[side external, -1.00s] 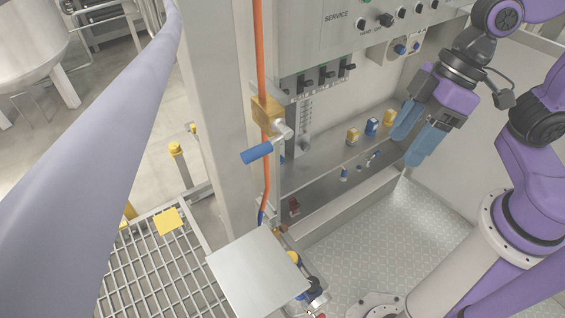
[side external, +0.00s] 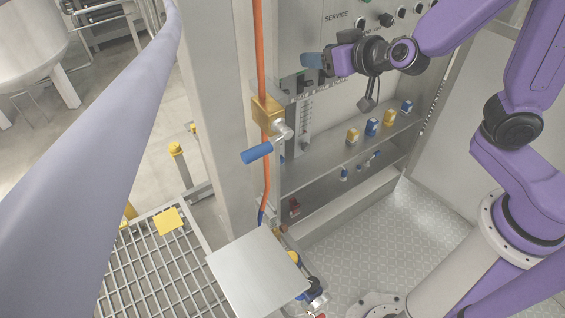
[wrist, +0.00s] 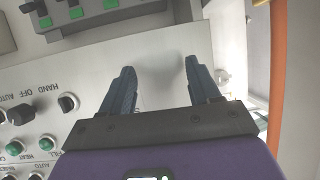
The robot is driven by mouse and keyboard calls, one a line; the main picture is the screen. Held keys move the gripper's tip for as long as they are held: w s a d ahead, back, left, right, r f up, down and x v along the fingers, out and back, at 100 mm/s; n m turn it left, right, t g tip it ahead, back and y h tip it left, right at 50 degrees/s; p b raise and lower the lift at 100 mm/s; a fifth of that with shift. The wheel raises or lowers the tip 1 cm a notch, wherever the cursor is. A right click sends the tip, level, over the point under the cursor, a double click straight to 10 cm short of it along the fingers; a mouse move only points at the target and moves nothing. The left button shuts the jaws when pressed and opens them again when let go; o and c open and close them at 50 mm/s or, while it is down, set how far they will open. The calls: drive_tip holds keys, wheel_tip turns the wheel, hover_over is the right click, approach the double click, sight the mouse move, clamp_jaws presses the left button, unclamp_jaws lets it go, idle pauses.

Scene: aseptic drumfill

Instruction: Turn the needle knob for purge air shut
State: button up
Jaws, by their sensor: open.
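No label for purge air can be read, so I cannot tell for sure which part is its needle knob. A slim flow gauge (side external: 306,120) stands upright on the panel wall in the side view, with a small dark knob (side external: 304,146) at its foot. My gripper (side external: 313,60) is high at the panel, above the gauge and apart from that knob. In the wrist view my gripper (wrist: 158,66) has its two blue fingers spread with nothing between them. A small pale round fitting (wrist: 222,76) shows just right of the right finger.
A brass block with a blue-handled lever (side external: 257,152) and an orange hose (side external: 266,190) stand left of the gauge. A switch row (wrist: 90,14) and selector knobs (wrist: 68,103) are near the gripper. Several small blue and yellow valves line the shelf (side external: 340,150).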

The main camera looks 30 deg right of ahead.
wheel_tip(320, 180, down, 42)
drive_tip(key=d+h, duration=0.1)
drive_tip(key=x, duration=1.7)
drive_tip(key=shift+w, duration=0.45)
idle(0.5)
drive_tip(key=shift+c, duration=0.3)
drive_tip(key=c, duration=1)
